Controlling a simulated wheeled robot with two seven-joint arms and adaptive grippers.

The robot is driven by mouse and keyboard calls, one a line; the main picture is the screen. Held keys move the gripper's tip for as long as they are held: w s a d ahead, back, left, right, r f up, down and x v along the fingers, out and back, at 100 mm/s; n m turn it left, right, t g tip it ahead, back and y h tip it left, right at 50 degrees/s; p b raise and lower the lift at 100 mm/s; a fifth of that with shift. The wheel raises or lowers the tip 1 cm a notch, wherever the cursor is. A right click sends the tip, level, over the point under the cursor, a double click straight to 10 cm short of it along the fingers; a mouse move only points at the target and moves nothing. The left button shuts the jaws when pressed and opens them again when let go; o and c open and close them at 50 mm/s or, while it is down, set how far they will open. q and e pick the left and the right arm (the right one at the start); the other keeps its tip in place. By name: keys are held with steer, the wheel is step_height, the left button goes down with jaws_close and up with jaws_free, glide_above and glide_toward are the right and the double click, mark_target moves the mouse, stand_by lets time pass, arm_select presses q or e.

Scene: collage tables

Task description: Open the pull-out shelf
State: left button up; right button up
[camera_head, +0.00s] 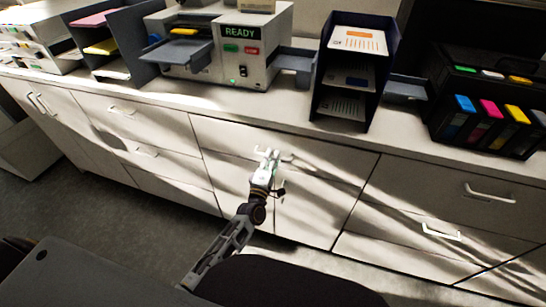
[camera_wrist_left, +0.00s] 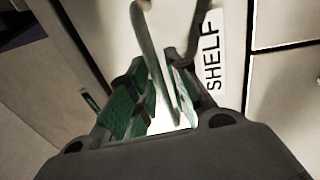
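The pull-out shelf front (camera_head: 325,160) is a wide pale panel in the cabinet below the counter. It appears closed, flush with the panels beside it. A label reading SHELF (camera_wrist_left: 213,57) shows on it in the left wrist view. Its pale bar handle (camera_head: 286,157) is partly hidden by my left gripper (camera_head: 267,156) in the head view. In the left wrist view my left gripper (camera_wrist_left: 160,100) has its green-padded fingers apart, one on each side of the handle (camera_wrist_left: 152,55). Contact with the bar is not clear. My right gripper is not in view.
On the counter (camera_head: 300,115) above stand a machine marked READY (camera_head: 240,50), a dark paper rack (camera_head: 345,75) and a black unit with colored cartridges (camera_head: 490,110). Other drawers with handles (camera_head: 488,192) flank the shelf. Grey floor (camera_head: 110,225) lies in front.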

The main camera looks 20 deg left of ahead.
arm_select(q)
steer(key=shift+w, duration=0.3)
steer(key=shift+c, duration=0.3)
jaws_close()
steer(key=shift+s, duration=0.1)
